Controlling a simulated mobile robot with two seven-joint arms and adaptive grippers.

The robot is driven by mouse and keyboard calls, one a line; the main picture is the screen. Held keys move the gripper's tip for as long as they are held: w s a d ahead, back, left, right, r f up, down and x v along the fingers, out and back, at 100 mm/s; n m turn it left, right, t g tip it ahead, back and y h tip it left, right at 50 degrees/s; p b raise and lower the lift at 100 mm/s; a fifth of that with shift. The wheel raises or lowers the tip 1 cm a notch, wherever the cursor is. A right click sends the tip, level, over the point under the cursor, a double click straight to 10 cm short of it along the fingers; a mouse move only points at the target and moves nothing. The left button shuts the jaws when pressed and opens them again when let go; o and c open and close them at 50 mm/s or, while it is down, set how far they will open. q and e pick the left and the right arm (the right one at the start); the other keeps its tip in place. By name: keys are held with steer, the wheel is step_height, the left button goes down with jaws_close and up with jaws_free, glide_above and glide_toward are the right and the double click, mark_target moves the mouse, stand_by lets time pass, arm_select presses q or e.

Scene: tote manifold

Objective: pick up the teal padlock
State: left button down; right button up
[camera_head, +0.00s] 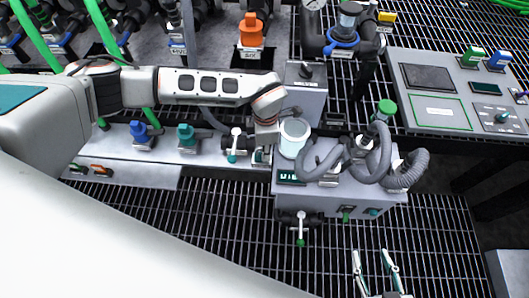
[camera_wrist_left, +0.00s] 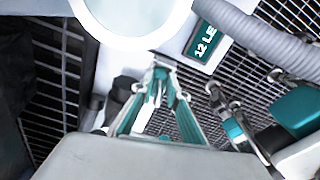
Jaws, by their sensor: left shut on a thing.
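My left gripper (camera_wrist_left: 160,78) is shut on a small teal thing (camera_wrist_left: 157,94) in the left wrist view, which I take to be the teal padlock. Its shackle and most of its body are hidden between the fingers. In the head view my left gripper (camera_head: 261,157) is mostly hidden below the wrist, just left of the white cup and the grey box. My right gripper (camera_head: 376,262) is open and empty at the bottom of the head view, over the grating.
A grey box (camera_head: 330,199) carries a white cup (camera_head: 294,138), a dark label panel (camera_head: 291,177) and ribbed hoses (camera_head: 407,171). Valves with blue (camera_head: 141,132) and teal (camera_head: 187,134) tops line the ledge. The grating (camera_head: 200,220) in front is mostly clear.

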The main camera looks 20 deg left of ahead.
arm_select(q)
steer(key=r+p, duration=0.2)
steer(key=r, duration=0.6)
steer(key=shift+w, duration=0.2)
step_height(320, 180, up, 11)
steer(key=p, duration=0.2)
steer(key=shift+s, duration=0.25)
arm_select(e)
steer(key=shift+s+d+h, duration=0.3)
steer(key=shift+s+d, duration=0.2)
steer(key=shift+d, duration=0.25)
arm_select(q)
steer(key=shift+f, duration=0.1)
arm_select(e)
steer(key=shift+s, duration=0.1)
